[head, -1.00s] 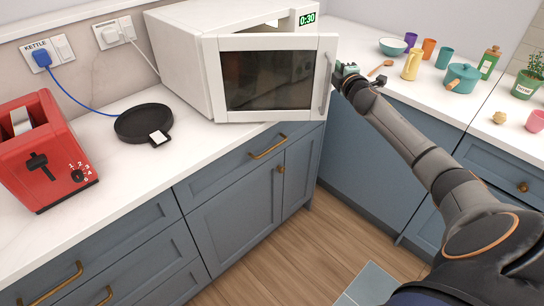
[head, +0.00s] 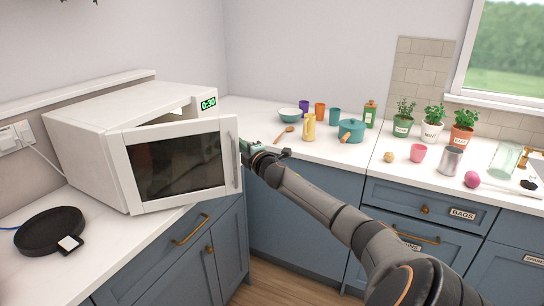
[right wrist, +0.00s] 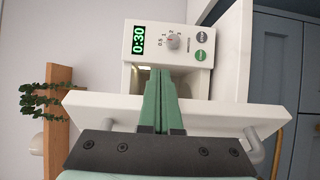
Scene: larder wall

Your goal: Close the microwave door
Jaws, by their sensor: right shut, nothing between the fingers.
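The white microwave (head: 95,118) stands on the left counter in the head view. Its door (head: 132,188), with a dark window, is part open, and a gap shows behind its top edge. The door's handle (head: 234,155) is at its right edge. My right gripper (head: 243,147) is beside that edge, just right of the handle. In the right wrist view its green fingers (right wrist: 160,75) are shut and empty, crossing the white door edge (right wrist: 100,108); whether they touch it I cannot tell. The control panel (right wrist: 165,45) reads 0:30. My left gripper is not in view.
A bowl (head: 290,114), cups, a wooden spoon (head: 285,133) and a teal pot (head: 351,129) stand on the back counter right of my gripper. Blue cabinets (head: 305,220) lie below.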

